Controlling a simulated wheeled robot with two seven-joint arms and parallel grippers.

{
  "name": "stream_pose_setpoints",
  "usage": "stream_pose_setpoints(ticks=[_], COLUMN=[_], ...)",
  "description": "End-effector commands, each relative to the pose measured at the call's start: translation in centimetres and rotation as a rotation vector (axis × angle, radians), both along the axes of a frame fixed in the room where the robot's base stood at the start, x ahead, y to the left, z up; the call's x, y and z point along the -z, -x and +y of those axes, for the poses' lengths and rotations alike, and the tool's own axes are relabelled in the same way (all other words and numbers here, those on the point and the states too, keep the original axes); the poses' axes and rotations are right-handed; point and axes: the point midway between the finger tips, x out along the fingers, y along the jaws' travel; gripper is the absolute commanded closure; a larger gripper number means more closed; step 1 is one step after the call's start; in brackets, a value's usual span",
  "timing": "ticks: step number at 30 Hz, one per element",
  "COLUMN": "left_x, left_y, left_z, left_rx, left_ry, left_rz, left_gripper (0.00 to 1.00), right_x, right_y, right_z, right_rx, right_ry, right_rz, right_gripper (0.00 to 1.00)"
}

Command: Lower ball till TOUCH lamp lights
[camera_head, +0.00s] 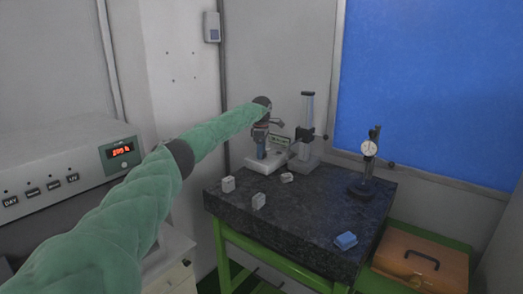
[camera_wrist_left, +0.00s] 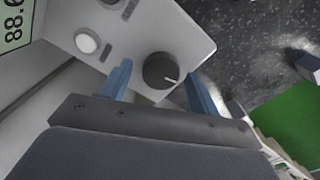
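My left gripper (camera_head: 262,148) is at the pale tester (camera_head: 256,165) at the back left of the dark stone table. In the left wrist view its two blue fingers (camera_wrist_left: 158,74) are apart, one on each side of a black round knob (camera_wrist_left: 160,70) with a white mark. Contact with the knob cannot be told. A round whitish button or lamp (camera_wrist_left: 87,43) sits on the same panel, and a pale green digit display (camera_wrist_left: 14,22) shows at the left edge. No ball or TOUCH label can be made out. My right gripper is not in view.
The stone table (camera_head: 310,215) carries small pale blocks (camera_head: 258,201), a blue block (camera_head: 345,240), a dial gauge stand (camera_head: 368,165) and a column stand (camera_head: 307,130). An orange case (camera_head: 420,265) is at the right. A grey instrument with red digits (camera_head: 120,151) stands left.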

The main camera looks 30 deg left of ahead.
Motion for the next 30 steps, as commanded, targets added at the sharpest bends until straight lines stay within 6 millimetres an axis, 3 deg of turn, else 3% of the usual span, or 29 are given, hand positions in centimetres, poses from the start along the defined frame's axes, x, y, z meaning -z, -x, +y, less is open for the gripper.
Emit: stream_pose_setpoints(ticks=[1, 6, 7, 20, 30], left_x=[0.0, 0.0, 0.0, 0.0, 0.0], left_y=[0.0, 0.0, 0.0, 0.0, 0.0], left_z=[0.0, 0.0, 0.0, 0.0, 0.0], left_rx=[0.000, 0.000, 0.000, -0.093, -0.373], left_ry=[0.000, 0.000, 0.000, 0.000, 0.001], left_rz=[0.000, 0.000, 0.000, -0.001, -0.003], left_gripper=[0.48, 0.81, 0.83, 0.83, 0.83], right_x=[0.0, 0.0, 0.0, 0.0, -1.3], right_y=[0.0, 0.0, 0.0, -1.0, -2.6], right_z=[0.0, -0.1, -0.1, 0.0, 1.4], right_rx=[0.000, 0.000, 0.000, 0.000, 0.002], right_ry=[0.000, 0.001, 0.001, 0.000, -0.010], right_rz=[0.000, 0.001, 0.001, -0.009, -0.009], right_gripper=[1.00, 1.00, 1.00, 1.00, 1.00])
